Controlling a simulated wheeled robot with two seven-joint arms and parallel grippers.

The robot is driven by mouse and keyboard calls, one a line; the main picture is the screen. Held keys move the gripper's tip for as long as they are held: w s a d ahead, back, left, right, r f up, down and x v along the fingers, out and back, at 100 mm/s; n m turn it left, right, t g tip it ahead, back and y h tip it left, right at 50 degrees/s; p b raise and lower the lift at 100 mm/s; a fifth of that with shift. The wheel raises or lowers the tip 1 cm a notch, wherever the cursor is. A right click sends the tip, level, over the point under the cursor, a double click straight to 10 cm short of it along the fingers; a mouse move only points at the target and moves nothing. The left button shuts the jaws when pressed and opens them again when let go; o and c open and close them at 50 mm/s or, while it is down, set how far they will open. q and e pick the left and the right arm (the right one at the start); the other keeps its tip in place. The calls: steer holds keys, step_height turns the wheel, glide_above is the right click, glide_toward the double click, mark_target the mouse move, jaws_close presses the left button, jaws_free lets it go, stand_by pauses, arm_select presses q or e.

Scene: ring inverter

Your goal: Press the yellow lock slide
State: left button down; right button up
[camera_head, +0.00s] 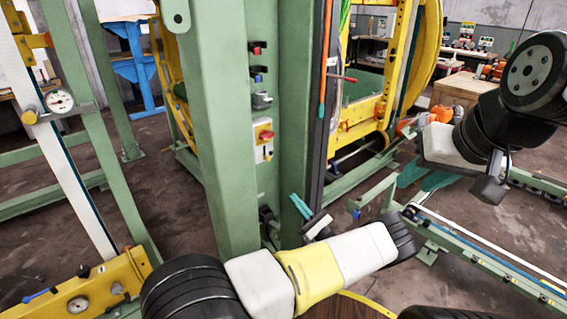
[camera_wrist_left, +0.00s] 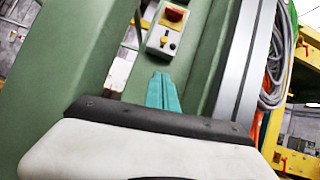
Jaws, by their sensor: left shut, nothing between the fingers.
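A small pale control box (camera_head: 263,140) is fixed to the green column, with a red knob on a yellow base. It also shows in the left wrist view (camera_wrist_left: 167,30). Below the red knob on it is a small yellow piece (camera_wrist_left: 165,42), which looks like the lock slide. My left gripper (camera_head: 300,205) has teal fingers, shut and empty, below the box and apart from it. In the left wrist view its fingers (camera_wrist_left: 163,92) point up toward the box. My right gripper (camera_head: 425,177) is at the right, away from the box; its finger opening is unclear.
The green column (camera_head: 222,120) carries several switches above the box. Hanging cables and an orange hose (camera_head: 324,70) run down to its right. A yellow ring frame (camera_head: 400,60) stands behind. A yellow panel with gauges (camera_head: 85,290) is at the lower left.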

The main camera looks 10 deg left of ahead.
arm_select(q)
glide_toward(265, 158)
step_height(265, 158, down, 2)
steer(key=w+a, duration=0.2)
steer(key=r, duration=0.2)
steer(key=a+r, duration=0.1)
steer(key=shift+w+a+r, duration=0.1)
steer(key=shift+w+r, duration=0.05)
steer(key=shift+w, duration=0.15)
steer(key=shift+a+r, duration=0.15)
steer(key=shift+r, duration=0.3)
